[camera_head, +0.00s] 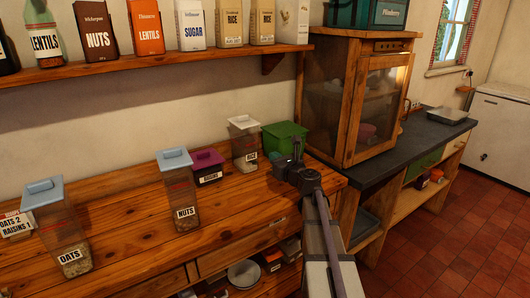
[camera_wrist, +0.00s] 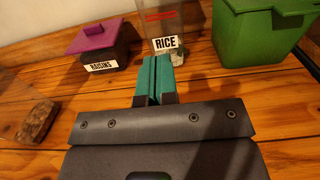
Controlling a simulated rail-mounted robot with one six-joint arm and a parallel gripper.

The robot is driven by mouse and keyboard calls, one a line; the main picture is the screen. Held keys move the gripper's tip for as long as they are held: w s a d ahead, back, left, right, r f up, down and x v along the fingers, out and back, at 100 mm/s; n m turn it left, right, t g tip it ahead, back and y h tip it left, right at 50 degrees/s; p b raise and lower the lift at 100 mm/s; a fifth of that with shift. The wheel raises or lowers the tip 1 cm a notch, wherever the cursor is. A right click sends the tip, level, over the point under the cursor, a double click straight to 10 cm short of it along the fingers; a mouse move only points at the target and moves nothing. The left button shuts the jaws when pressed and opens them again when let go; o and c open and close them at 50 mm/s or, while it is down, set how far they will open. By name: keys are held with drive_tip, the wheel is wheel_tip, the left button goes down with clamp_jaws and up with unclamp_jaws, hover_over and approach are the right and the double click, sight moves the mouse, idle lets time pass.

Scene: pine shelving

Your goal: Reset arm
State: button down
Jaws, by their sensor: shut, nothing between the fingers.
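My gripper (camera_wrist: 155,75) is shut and empty, its teal fingers together in the wrist view. In the head view my gripper (camera_head: 297,145) is above the right end of the wooden counter, near the green box. In the wrist view the fingers point toward the clear rice container (camera_wrist: 173,25), with the green box (camera_wrist: 255,40) to the right and the purple-lidded raisins box (camera_wrist: 105,42) to the left. The fingertips overlap the rice container's lower part in the picture; I cannot tell whether they touch it.
The nuts container (camera_head: 180,190) and oats container (camera_head: 62,232) stand further left on the counter (camera_head: 130,215). A shelf (camera_head: 150,62) with several packets runs above. A glass-fronted wooden cabinet (camera_head: 358,95) stands at the right. The counter between nuts and oats is clear.

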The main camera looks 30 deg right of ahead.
drive_tip(key=shift+s, duration=0.4)
drive_tip(key=s+a+f+n+g+y+p, duration=0.1)
drive_tip(key=s+a+n+g, duration=0.1)
drive_tip(key=a+n, duration=0.4)
drive_tip(key=s+a+f+n+g+y+p, duration=0.1)
drive_tip(key=s+a+f+n+g+p, duration=0.1)
drive_tip(key=a+n, duration=0.4)
drive_tip(key=s+a+f+n+g+y+p, duration=0.1)
drive_tip(key=s+a+n+g+y, duration=0.1)
drive_tip(key=a+n, duration=0.4)
drive_tip(key=shift+s+a+f+g+p, duration=0.35)
drive_tip(key=shift+s+a+g, duration=0.55)
drive_tip(key=shift+g, duration=0.4)
drive_tip(key=s+a+f+n+g+h+p, duration=0.1)
drive_tip(key=s+a+f+n+g+h, duration=0.1)
drive_tip(key=s+n, duration=0.6)
drive_tip(key=s+a+f+n+g+h+p, duration=0.2)
drive_tip(key=s+n+g+h, duration=0.2)
drive_tip(key=s+n+g, duration=0.3)
drive_tip(key=shift+s+f+n+h, duration=0.35)
drive_tip(key=shift+s+n, duration=0.35)
drive_tip(key=shift+s, duration=0.35)
